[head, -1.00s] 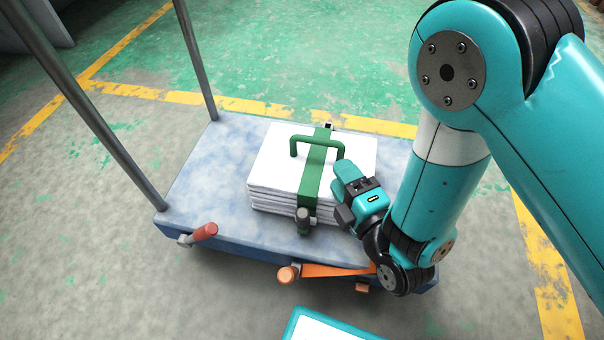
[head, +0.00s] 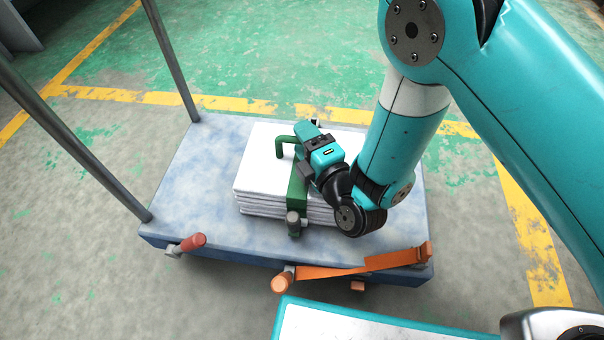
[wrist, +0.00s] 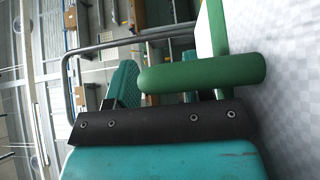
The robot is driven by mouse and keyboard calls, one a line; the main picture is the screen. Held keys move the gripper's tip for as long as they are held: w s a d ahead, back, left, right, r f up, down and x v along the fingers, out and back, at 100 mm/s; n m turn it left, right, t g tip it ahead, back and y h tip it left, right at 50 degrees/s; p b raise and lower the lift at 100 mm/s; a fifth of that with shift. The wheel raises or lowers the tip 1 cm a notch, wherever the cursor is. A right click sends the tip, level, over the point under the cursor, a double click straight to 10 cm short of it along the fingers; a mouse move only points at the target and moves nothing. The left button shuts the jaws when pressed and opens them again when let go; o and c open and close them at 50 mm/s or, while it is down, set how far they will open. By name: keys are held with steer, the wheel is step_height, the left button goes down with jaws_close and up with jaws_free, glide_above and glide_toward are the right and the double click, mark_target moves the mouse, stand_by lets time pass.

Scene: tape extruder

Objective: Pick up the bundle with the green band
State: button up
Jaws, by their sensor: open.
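The bundle (head: 262,165) is a stack of white sheets lying flat on the cart, wrapped by a green band (head: 297,188) with a green carry handle (head: 283,146) on top. A grey buckle (head: 293,219) sits on the band's near side. My gripper (head: 308,135) is open over the top of the bundle, at the handle, and hides the handle's right part. In the wrist view the handle (wrist: 200,73) crosses close in front of my gripper (wrist: 155,84). I cannot tell whether the handle lies between the fingers.
The bundle rests on a blue cart deck (head: 190,185) with grey posts (head: 80,115) at its left. An orange strap (head: 345,269) and a red grip (head: 193,242) are at its near edge. The deck left of the bundle is clear.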

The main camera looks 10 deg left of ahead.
steer(key=shift+s+a, duration=0.1)
steer(key=shift+a, duration=0.1)
jaws_close()
steer(key=shift+d, duration=0.1)
stand_by(1.0)
